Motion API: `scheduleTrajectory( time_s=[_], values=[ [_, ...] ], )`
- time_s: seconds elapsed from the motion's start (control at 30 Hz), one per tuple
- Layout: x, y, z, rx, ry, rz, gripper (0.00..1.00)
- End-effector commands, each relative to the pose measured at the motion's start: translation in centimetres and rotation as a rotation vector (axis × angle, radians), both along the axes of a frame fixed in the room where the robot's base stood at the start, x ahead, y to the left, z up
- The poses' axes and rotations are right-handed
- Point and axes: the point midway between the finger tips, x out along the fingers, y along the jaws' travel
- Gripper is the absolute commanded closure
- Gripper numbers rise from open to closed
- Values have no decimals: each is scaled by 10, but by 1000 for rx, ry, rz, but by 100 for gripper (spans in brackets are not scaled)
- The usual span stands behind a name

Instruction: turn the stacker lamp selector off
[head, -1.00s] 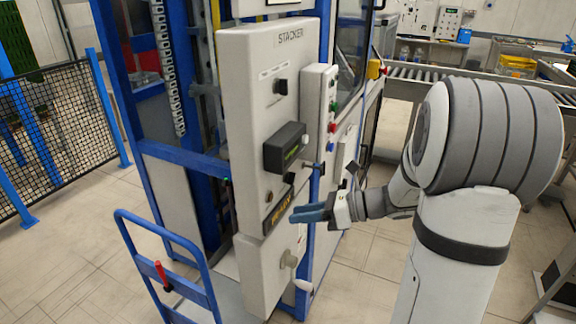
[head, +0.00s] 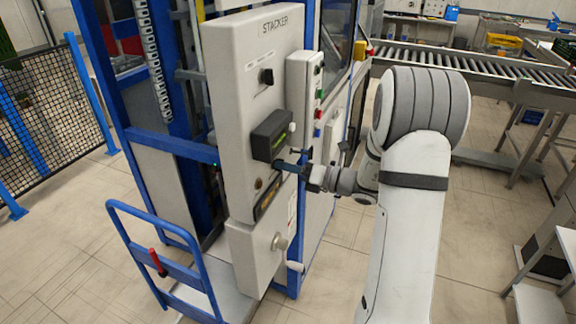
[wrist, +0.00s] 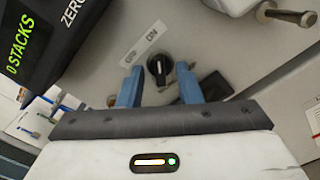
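The lamp selector (wrist: 158,69) is a black rotary knob with a white mark, below a white label reading OFF and ON. In the wrist view the mark points up the picture, towards the ON word. My gripper (wrist: 160,75) is open, its two blue fingers on either side of the knob with gaps showing. Whether the tips reach the knob's depth, I cannot tell. In the head view my gripper (head: 283,167) is at the stacker panel (head: 228,90), just below the black display box, and the selector is hidden there.
The black display box (head: 270,136) reads "0 STACKS" in the wrist view. Another black knob (head: 267,76) is higher on the panel. A button box (head: 300,80) stands to the right. A blue trolley (head: 150,225) is at lower left.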

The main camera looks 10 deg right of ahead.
Motion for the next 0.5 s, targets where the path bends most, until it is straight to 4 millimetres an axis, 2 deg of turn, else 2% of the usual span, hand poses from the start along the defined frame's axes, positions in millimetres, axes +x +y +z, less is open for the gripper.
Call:
scheduleTrajectory(
  time_s=[0.23,0.5],
  values=[
    [0,1,0,-1,0,1,69],
    [0,1,0,-1,0,1,91]
  ],
)
